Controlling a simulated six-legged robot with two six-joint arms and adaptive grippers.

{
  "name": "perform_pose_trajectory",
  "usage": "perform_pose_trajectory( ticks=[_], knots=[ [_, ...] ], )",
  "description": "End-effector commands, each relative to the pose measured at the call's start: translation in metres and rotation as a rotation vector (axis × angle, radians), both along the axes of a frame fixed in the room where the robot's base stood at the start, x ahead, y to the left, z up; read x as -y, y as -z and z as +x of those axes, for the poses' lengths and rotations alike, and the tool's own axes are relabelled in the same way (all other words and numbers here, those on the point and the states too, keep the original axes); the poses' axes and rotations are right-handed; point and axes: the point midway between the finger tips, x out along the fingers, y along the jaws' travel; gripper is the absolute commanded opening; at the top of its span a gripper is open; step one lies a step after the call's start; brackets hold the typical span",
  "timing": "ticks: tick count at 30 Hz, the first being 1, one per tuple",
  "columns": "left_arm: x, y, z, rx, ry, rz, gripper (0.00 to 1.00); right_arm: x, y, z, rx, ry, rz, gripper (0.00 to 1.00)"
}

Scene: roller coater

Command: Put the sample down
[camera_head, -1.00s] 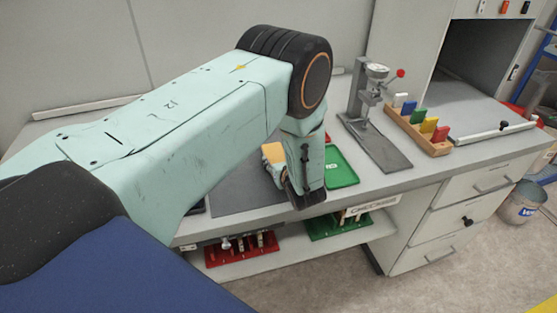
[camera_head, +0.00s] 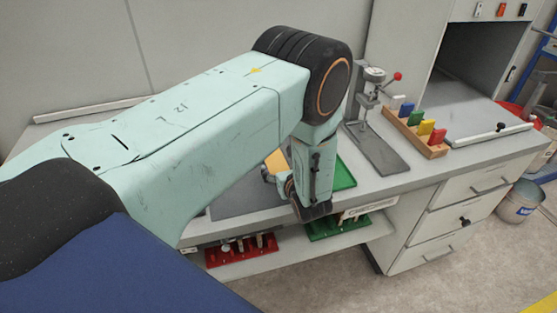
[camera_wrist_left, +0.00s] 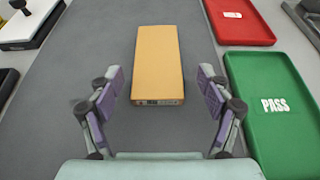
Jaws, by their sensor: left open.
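The sample, an orange-yellow block (camera_wrist_left: 158,62), lies flat on a dark grey mat (camera_wrist_left: 75,125) in the left wrist view. A printed label shows on its near end. My left gripper (camera_wrist_left: 158,92) is open, with its purple-padded fingers apart on either side of the block's near end and not touching it. In the head view the block (camera_head: 277,161) is partly hidden behind my left wrist, and the left gripper's fingers are mostly hidden too. My right gripper is not in view.
A green PASS tray (camera_wrist_left: 275,125) and a red tray (camera_wrist_left: 238,20) lie right of the mat. A gauge stand (camera_head: 372,120) and a wooden rack of coloured pieces (camera_head: 420,130) stand further right. A shelf below holds red and green fixtures (camera_head: 240,250).

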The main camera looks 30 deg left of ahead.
Motion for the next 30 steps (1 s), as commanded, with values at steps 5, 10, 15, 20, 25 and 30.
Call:
perform_pose_trajectory(
  ticks=[5, 10, 15, 20, 25, 30],
  knots=[
    [0.025, -0.018, -0.020, -0.002, 0.004, 0.002, 0.79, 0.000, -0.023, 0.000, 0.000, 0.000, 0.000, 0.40],
    [0.044, -0.028, -0.036, -0.001, 0.004, 0.001, 0.79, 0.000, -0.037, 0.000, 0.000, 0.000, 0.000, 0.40],
    [0.055, -0.033, -0.047, -0.001, 0.001, 0.001, 0.79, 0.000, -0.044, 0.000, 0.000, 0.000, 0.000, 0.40],
    [0.059, -0.033, -0.050, 0.000, 0.000, 0.000, 0.79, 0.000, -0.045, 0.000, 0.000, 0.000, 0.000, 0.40],
    [0.059, -0.033, -0.050, 0.000, -0.001, 0.000, 0.79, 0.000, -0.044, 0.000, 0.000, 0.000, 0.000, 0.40],
    [0.058, -0.033, -0.050, 0.000, -0.001, 0.000, 0.79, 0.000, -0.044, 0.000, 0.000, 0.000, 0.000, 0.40]
  ],
)
